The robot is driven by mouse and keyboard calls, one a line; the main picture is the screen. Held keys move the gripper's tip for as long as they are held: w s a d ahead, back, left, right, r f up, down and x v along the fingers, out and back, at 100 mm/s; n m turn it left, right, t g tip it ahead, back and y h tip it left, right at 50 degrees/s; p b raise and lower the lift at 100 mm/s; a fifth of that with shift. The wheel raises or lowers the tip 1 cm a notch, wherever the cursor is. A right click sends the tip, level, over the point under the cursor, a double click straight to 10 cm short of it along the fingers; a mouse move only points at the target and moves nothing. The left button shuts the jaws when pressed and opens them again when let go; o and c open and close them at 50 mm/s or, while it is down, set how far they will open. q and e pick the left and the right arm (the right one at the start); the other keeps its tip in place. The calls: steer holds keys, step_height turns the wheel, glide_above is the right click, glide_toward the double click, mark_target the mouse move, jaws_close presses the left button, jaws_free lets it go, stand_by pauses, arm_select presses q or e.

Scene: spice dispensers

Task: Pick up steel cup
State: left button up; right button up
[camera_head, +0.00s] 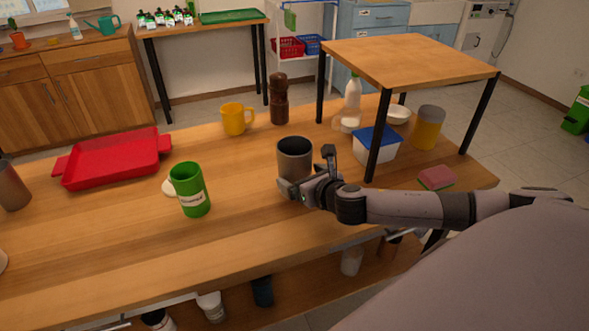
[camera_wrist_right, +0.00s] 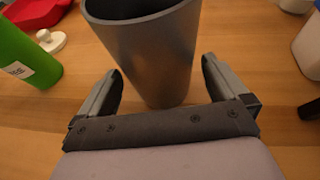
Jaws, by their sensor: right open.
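The steel cup (camera_head: 294,157) is a dark grey cylinder standing upright on the wooden table, near the middle of the head view. In the right wrist view the steel cup (camera_wrist_right: 150,50) stands just ahead, its lower part between my two fingers. My right gripper (camera_head: 318,172) is beside the cup, coming from the right, and it is open. In the right wrist view the right gripper (camera_wrist_right: 160,84) has fingers spread on either side of the cup, with gaps still visible. The far side of the cup is hidden. My left gripper does not show.
A green container (camera_head: 190,190) stands left of the cup, with a white lid (camera_head: 168,187) behind it. A red tray (camera_head: 112,160), yellow mug (camera_head: 236,119) and brown grinder (camera_head: 279,100) are further off. A raised wooden shelf (camera_head: 408,57) with black legs stands right, above a blue-lidded box (camera_head: 376,146).

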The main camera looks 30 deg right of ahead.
steer(key=shift+x, duration=1.85)
steer(key=c, duration=0.8)
steer(key=shift+c, duration=0.3)
steer(key=shift+r, duration=0.15)
